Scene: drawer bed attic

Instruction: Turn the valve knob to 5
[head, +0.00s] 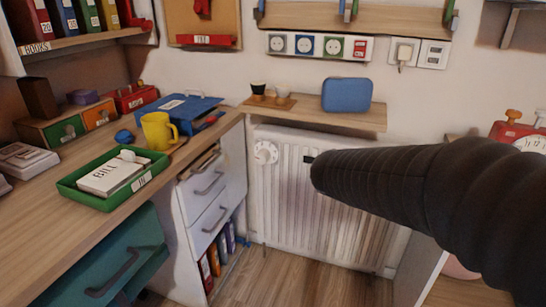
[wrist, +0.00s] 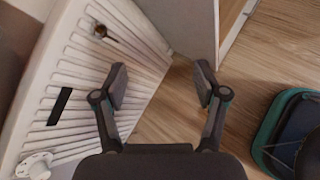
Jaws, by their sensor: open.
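The valve knob (head: 266,152) is a round white dial at the upper left of the white ribbed radiator (head: 285,200), below the wall shelf. In the wrist view the knob (wrist: 35,166) shows at the lower left corner, beside the radiator's ribs. Its number marks are too small to read. My gripper (wrist: 161,84) is open and empty, its two dark fingers spread apart. It is apart from the knob, which lies to its left in the wrist view. In the head view my dark arm reaches in from the right and hides the gripper.
A wooden shelf (head: 315,113) with a blue case (head: 347,95) and small cups sits above the radiator. A white drawer cabinet (head: 215,192) stands left of it under the desk. A teal drawer (head: 105,262) sticks out at the lower left. Wood floor (head: 300,280) is open in front.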

